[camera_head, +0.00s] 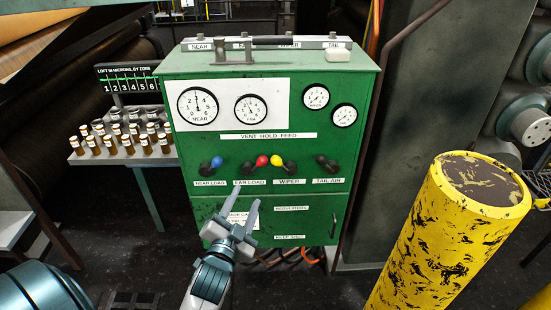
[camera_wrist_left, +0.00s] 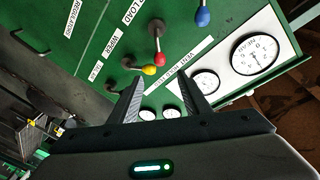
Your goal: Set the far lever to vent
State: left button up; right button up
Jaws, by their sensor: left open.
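The green cabinet (camera_head: 180,90) carries a row of levers under a "VENT HOLD FEED" strip (camera_head: 268,136). The far lever, above the "FAR LOAD" label (camera_head: 250,182), has a red knob (camera_head: 261,160) and leans up and right from its pivot. Its red knob also shows in the left wrist view (camera_wrist_left: 159,59). My left gripper (camera_head: 226,200) is open and empty, in front of the cabinet below the levers. In the left wrist view its fingers (camera_wrist_left: 160,82) point toward the red and yellow knobs, touching neither as far as I can see. My right gripper is out of view.
The wiper lever's yellow knob (camera_head: 276,160) is close beside the red one. The blue near-load knob (camera_head: 217,161) is left, the dark tail-air knob (camera_head: 320,159) right. A yellow post (camera_head: 440,240) stands at right; a shelf of small bottles (camera_head: 120,142) is at left.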

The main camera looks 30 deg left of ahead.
aim_at(260, 165)
pick_arm(q)
jog(key=p+x, duration=0.4)
jog(key=x, duration=1.3)
jog(key=shift+w+a+f, duration=0.1)
jog(key=shift+w, duration=0.05)
grip_shut()
